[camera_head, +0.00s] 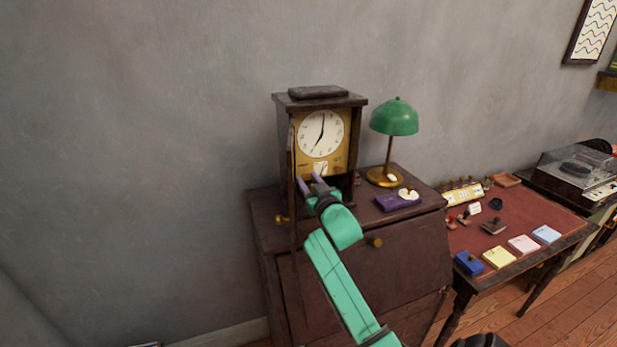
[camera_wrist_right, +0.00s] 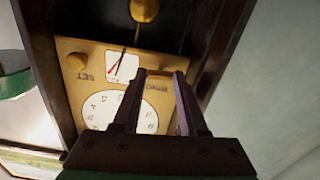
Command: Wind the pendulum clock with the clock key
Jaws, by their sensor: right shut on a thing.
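The pendulum clock (camera_head: 320,133) stands upright on a dark wooden cabinet, its white dial facing out. In the right wrist view its gold plate (camera_wrist_right: 73,90) appears upside down, with SET and WIND labels, a small dial with a red hand, and the pendulum bob (camera_wrist_right: 145,9). My right gripper (camera_head: 309,183) is in front of the clock's lower front. It also shows in the right wrist view (camera_wrist_right: 165,75), fingertips at the WIND label. It is shut on a small brass-coloured thing, apparently the clock key, hard to tell from the plate. My left gripper is out of view.
A green lamp (camera_head: 394,117) and a purple box-like item (camera_head: 398,202) stand on the cabinet (camera_head: 403,265), right of the clock. A red-topped desk (camera_head: 522,218) with stamps and note pads is further right. The wall left of the clock is bare.

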